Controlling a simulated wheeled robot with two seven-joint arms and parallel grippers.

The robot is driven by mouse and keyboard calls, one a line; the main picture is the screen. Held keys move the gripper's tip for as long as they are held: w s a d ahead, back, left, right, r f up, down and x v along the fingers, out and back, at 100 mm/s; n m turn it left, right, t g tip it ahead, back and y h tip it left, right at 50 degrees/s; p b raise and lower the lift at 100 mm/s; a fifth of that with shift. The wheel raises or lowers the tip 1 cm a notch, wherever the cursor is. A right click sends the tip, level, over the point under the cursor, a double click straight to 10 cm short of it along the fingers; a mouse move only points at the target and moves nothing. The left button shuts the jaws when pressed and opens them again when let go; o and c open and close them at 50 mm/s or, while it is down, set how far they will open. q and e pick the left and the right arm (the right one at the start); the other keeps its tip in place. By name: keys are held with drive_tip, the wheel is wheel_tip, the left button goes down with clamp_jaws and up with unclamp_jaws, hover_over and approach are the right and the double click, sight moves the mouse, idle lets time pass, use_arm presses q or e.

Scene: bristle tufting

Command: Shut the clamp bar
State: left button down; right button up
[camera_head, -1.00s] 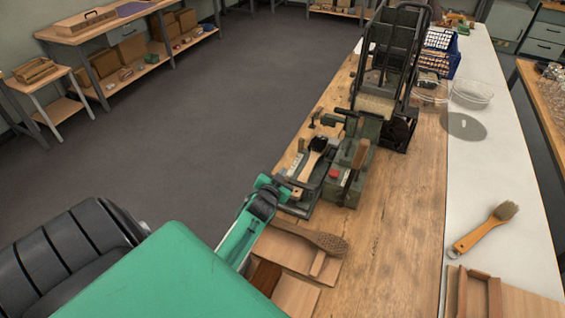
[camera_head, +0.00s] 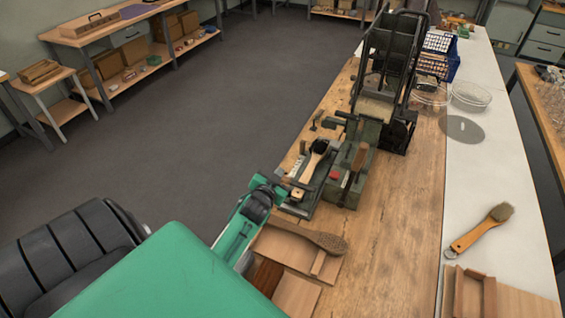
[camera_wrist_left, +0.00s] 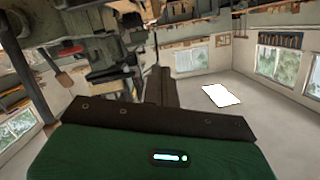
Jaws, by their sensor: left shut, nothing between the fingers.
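A dark green tufting fixture (camera_head: 298,209) stands on the wooden bench, with a wooden-handled brush with a black head (camera_head: 310,168) lying in it. A dark upright bar-like part (camera_head: 316,121) stands at its far end; I cannot tell for certain whether this is the clamp bar. My left gripper (camera_head: 284,188) is at the fixture's near left edge, shut and empty; its fingertips are small and partly hidden by the wrist. In the left wrist view its dark fingers (camera_wrist_left: 160,87) point toward the blurred machinery. My right gripper is not in view.
A green block with a wooden-handled lever (camera_head: 358,158) stands right of the fixture, and a tall black frame machine (camera_head: 385,60) behind. A wooden brush body (camera_head: 322,240) lies in front. A loose brush (camera_head: 482,228) lies on the white strip.

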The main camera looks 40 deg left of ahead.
use_arm(q)
drive_tip(key=b+v, duration=0.1)
drive_tip(key=v, duration=0.4)
drive_tip(key=shift+s+a+r, duration=0.1)
drive_tip(key=shift+s+a, duration=0.05)
drive_tip(key=shift+s, duration=0.1)
drive_tip(key=shift+s, duration=0.1)
idle(0.3)
